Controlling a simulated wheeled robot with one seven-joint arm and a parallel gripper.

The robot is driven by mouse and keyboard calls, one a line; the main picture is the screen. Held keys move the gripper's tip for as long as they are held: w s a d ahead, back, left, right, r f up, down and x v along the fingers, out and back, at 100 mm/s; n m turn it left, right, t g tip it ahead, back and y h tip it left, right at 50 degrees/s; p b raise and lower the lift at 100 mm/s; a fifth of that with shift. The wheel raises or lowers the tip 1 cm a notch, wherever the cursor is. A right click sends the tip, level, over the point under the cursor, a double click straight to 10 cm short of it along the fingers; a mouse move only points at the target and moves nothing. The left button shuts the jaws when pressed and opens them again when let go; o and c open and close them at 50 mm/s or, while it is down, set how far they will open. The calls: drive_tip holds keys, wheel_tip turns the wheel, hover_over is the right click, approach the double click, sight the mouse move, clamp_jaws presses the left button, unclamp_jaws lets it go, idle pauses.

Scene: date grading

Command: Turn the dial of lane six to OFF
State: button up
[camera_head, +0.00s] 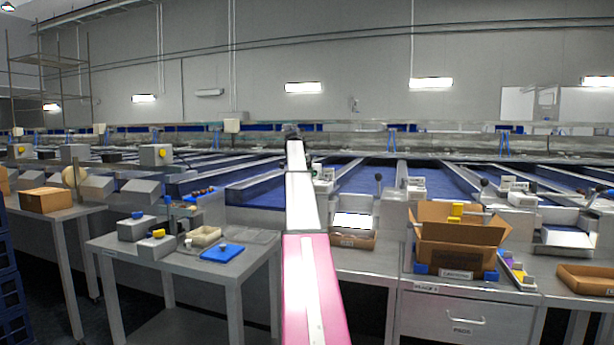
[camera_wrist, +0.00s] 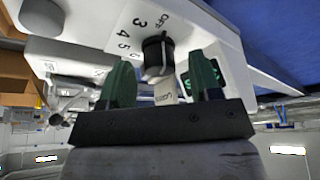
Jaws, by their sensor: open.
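In the wrist view, a black dial (camera_wrist: 155,46) stands on a pale control box (camera_wrist: 105,22). The numbers 3, 4 and 5 and the word OFF are printed around the dial. Where its pointer stands I cannot tell. My gripper (camera_wrist: 160,62) is open, with one green finger on each side of the dial. Whether either finger touches it is unclear. A small white label by the dial is too blurred to read, and a dark display with green digits is partly hidden behind the right finger. In the head view my arm hides the gripper and the dial.
In the head view, other control boxes (camera_head: 416,188) stand along the blue lanes (camera_head: 371,184). An open cardboard box (camera_head: 455,256) sits on the right bench.

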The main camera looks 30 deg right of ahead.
drive_tip(key=v, duration=1)
drive_tip(key=shift+r, duration=0.15)
